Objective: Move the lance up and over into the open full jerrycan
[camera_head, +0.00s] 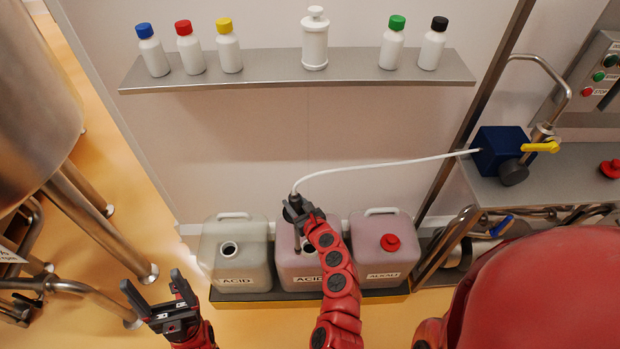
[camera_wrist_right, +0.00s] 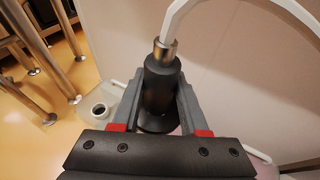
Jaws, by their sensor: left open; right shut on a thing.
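The lance has a black handle (camera_wrist_right: 160,88) with a metal collar and a white hose (camera_head: 390,164) on top. My right gripper (camera_head: 297,207) is shut on this handle, above the middle jerrycan (camera_head: 285,262). A thin lance tube (camera_head: 297,240) points down towards that can; my arm hides whether its tip is inside. The left jerrycan (camera_head: 234,266), labelled ACID, has an open mouth, which also shows in the right wrist view (camera_wrist_right: 98,112). The middle one is also labelled ACID, its mouth open. My left gripper (camera_head: 152,284) is open and empty, left of the cans.
A third jerrycan (camera_head: 372,235) with a red cap stands at the right. The hose runs to a blue pump box (camera_head: 500,150) on a steel bench. A shelf (camera_head: 270,72) with several bottles hangs above. A steel vessel (camera_head: 40,110) stands far left. Wall space above the cans is clear.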

